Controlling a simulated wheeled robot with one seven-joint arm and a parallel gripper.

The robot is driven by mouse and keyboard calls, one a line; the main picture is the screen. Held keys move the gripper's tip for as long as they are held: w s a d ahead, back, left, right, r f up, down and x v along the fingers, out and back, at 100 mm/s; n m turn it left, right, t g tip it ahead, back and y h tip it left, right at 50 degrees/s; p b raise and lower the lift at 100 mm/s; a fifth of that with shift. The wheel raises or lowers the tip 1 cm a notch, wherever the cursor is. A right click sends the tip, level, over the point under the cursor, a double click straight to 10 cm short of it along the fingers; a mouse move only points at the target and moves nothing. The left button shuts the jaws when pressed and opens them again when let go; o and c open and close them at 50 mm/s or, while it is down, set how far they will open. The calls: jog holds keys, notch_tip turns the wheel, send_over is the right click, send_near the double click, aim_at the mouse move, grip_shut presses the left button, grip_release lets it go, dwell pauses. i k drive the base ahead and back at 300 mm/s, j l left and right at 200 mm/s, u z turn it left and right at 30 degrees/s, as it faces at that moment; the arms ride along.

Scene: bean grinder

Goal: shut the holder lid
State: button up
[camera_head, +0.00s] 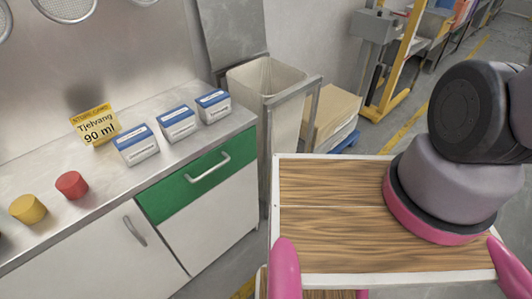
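A tall, pale bin-like holder (262,78) with an open top stands at the right end of the counter. A metal frame (296,97) runs around its top. A flat grey panel (235,32) stands upright behind its left side, against the wall. It looks like the raised lid, but I cannot see a hinge. The holder's inside shows only in part. My arm rises at the right edge of the view, and its outer part is out of the picture. My gripper is not in view.
The steel counter (55,165) carries a yellow cap (27,209), a red cap (71,185), several blue-and-white boxes (177,123) and a yellow sign (95,124). A green drawer (185,188) is shut. A cardboard box (332,112) and yellow frame (400,65) stand behind.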

aim_at(234, 31)
jog(key=i+l+u, duration=0.25)
jog(key=i+l, duration=0.2)
jog(key=i, duration=0.15)
jog(key=i+l+u, duration=0.25)
jog(key=i+l, duration=0.3)
jog(key=i+l+u, duration=0.25)
jog(key=i+l, duration=0.2)
jog(key=l, duration=0.3)
